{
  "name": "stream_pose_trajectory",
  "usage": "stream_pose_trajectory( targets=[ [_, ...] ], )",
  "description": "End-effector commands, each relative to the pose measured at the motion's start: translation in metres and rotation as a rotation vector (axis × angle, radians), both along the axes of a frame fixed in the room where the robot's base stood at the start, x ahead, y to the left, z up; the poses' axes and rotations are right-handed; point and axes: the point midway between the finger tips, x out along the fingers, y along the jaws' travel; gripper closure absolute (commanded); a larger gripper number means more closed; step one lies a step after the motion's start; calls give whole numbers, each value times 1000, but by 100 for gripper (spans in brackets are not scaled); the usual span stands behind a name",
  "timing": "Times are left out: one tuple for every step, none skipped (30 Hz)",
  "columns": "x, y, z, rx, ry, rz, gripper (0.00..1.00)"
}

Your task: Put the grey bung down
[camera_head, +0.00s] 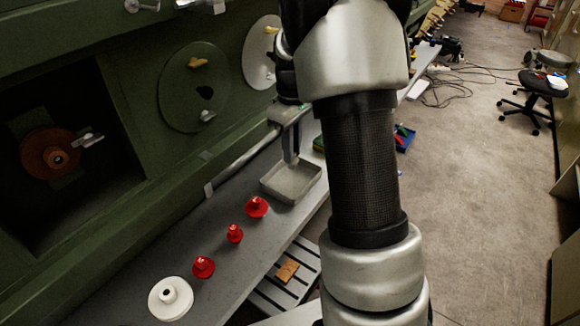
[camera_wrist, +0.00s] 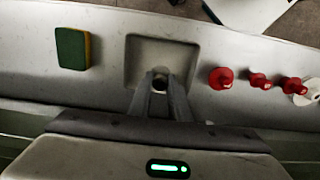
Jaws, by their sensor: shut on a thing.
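My gripper (camera_head: 290,158) points down over a shallow grey tray (camera_head: 306,194) on the shelf. In the wrist view the two fingers (camera_wrist: 161,80) close on the small grey bung (camera_wrist: 160,72), of which only a dark round end shows between the tips. The tray (camera_wrist: 133,60) lies behind and below it in that view. The bung appears to be over the tray's near part; I cannot tell whether it touches the tray floor. In the head view the bung is too small and hidden to make out.
Three red bungs (camera_head: 255,207) and a white flanged one (camera_head: 170,299) stand in a row on the grey shelf (camera_head: 140,270). A green and yellow sponge (camera_wrist: 72,48) lies left of the tray in the wrist view. The green fuselage wall (camera_head: 125,70) rises behind the shelf.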

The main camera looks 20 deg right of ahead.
Motion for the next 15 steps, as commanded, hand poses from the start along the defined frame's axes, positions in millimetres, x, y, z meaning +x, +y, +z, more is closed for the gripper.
stream_pose_trajectory(
  targets=[
    [-1,0,-8,1,3,0,100],
    [-1,0,-12,1,3,0,100],
    [0,0,-15,0,1,0,100],
    [0,0,-17,0,1,0,100],
    [0,0,-19,0,1,0,100],
    [0,0,-22,1,2,0,100],
    [0,0,-24,1,2,0,100],
    [0,0,-27,1,2,-1,100],
    [0,0,-32,1,2,-1,100],
    [-1,1,-37,1,3,-1,100],
    [-1,1,-42,2,4,-1,100],
    [-1,1,-48,2,4,-1,100],
    [-1,0,-52,2,4,0,100],
    [-1,0,-54,1,3,0,100],
    [0,0,-56,1,2,0,100]
  ],
)
